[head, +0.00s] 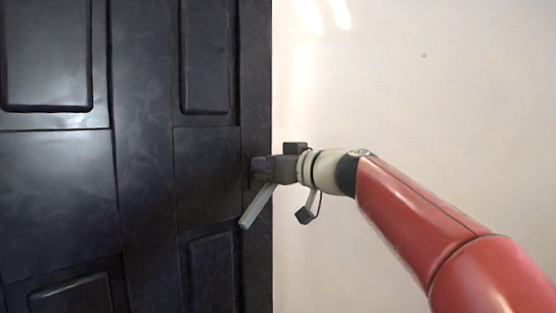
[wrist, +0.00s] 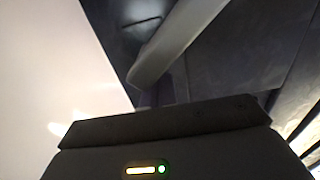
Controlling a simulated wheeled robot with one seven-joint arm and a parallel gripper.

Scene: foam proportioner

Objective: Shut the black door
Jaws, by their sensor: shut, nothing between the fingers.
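The black panelled door (head: 75,185) fills the left of the head view, its right edge beside a pale wall. In the wrist view the dark door surface (wrist: 245,65) takes up the right and top. A light grey bar, which looks like the door's lever handle (head: 258,207), slants down and left just below my gripper. The bar also crosses the top of the wrist view (wrist: 178,38). My gripper (head: 260,164) is shut and empty, at the door's right edge, close to the handle. I cannot tell whether it touches the door or handle.
A plain pale wall (head: 430,90) fills the right of the head view, behind my red arm. The wall also shows at the left of the wrist view (wrist: 50,70). No loose objects are in view.

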